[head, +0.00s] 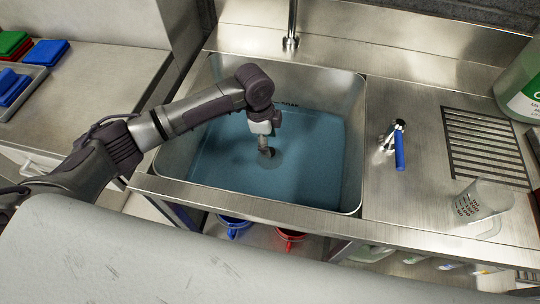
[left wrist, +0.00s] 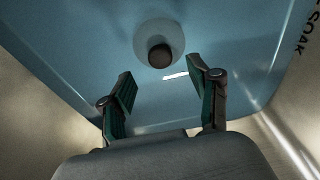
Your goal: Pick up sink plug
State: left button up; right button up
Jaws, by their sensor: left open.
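The steel sink (head: 352,120) holds blue water or a blue-tinted floor. My left gripper (head: 266,148) reaches down into it near the middle, over a paler round drain area. In the left wrist view the sink plug (left wrist: 160,56) is a dark round piece in the centre of the pale drain ring. My left gripper (left wrist: 163,72) shows there with two green-padded fingers spread apart and nothing between them. The plug appears just beyond the fingertips. In the head view the gripper covers most of the plug. My right gripper is not in view.
The faucet (head: 291,40) stands behind the sink. Blue and green pads (head: 45,52) lie at the far left. Sink walls surround my gripper.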

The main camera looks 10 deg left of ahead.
pick_arm(q)
jog(key=f, duration=0.6)
jog(key=shift+w+d, duration=0.1)
jog(key=shift+d, duration=0.15)
jog(key=shift+r, duration=0.1)
grip_shut()
